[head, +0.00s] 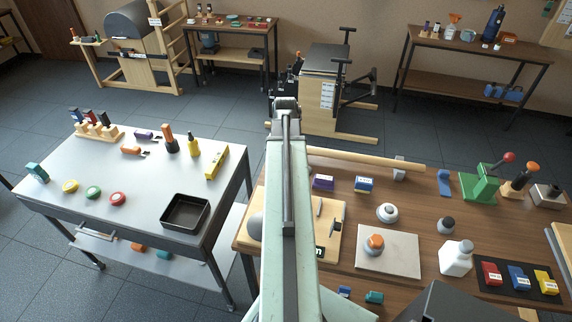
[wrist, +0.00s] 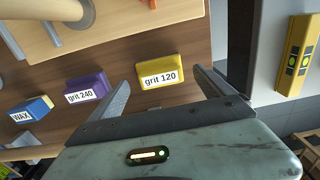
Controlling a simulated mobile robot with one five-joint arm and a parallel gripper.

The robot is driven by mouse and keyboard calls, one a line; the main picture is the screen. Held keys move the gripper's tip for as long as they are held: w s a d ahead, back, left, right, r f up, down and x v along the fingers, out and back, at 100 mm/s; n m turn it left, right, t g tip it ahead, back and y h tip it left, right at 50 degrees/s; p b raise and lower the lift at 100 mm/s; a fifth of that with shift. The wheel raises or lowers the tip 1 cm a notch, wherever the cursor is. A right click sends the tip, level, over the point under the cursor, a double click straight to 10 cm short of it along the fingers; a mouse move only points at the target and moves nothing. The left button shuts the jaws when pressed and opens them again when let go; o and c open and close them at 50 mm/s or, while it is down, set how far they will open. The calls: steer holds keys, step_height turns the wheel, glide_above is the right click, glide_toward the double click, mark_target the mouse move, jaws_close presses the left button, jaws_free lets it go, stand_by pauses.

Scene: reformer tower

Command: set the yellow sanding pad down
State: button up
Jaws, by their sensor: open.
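The yellow sanding pad (wrist: 160,71), labelled "grit 120", lies flat on the brown wooden bench (wrist: 125,52) in the wrist view. My gripper (wrist: 162,80) is open, with one finger on each side of the pad and a visible gap on both sides. The pad appears to rest on the bench near its edge, in line with the purple "grit 240" pad (wrist: 86,86) and the blue "WAX" block (wrist: 31,108). In the head view my arm hides the yellow pad; the purple pad (head: 322,183) and the blue block (head: 364,185) show right of the arm.
A grey metal table (head: 140,205) stands left, with a black tray (head: 186,211) and a yellow level (head: 217,162). On the bench, a wooden rod (head: 350,160) lies behind the pads, and a board with tools (head: 327,245) lies nearer. A green press (head: 482,186) stands right.

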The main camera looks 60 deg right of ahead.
step_height(320, 180, up, 9)
steer(key=p, duration=0.7)
steer(key=shift+p, duration=0.3)
steer(key=w+a+n, duration=0.4)
steer(key=w+a, duration=0.5)
steer(key=a, duration=0.2)
steer(key=w+a+n, duration=0.3)
steer(key=w+a, duration=0.6)
steer(key=a, duration=0.3)
steer(key=w+a+n, duration=0.2)
steer(key=a+n, duration=0.1)
steer(key=a, duration=1)
steer(key=w+a+n, duration=0.1)
steer(key=a+n, duration=0.3)
steer(key=a, duration=0.9)
steer(key=shift+w+a, duration=0.2)
steer(key=shift+w, duration=0.15)
